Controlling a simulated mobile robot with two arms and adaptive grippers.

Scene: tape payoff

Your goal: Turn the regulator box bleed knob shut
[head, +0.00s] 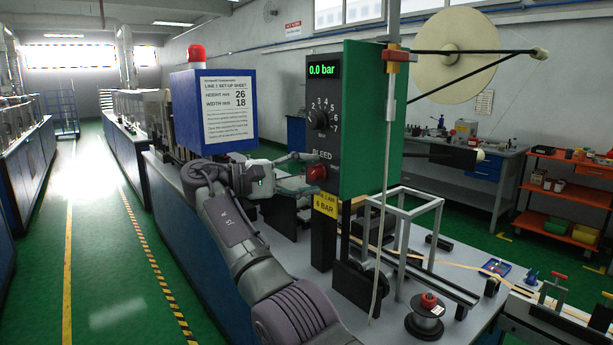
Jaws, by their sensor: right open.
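The regulator box is a dark panel with a green side (368,120) on a post. Its display (324,70) reads 0.0 bar. A black dial (317,119) numbered around its edge sits below it. I cannot tell whether a finger touches the knob. The lower finger is hard to make out. My left gripper is not in view.
A yellow 6 BAR label (325,204) is under the knob. A metal frame (436,205) and a spool (427,311) are on the bench at right. A green-floored aisle (105,240) is clear at left.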

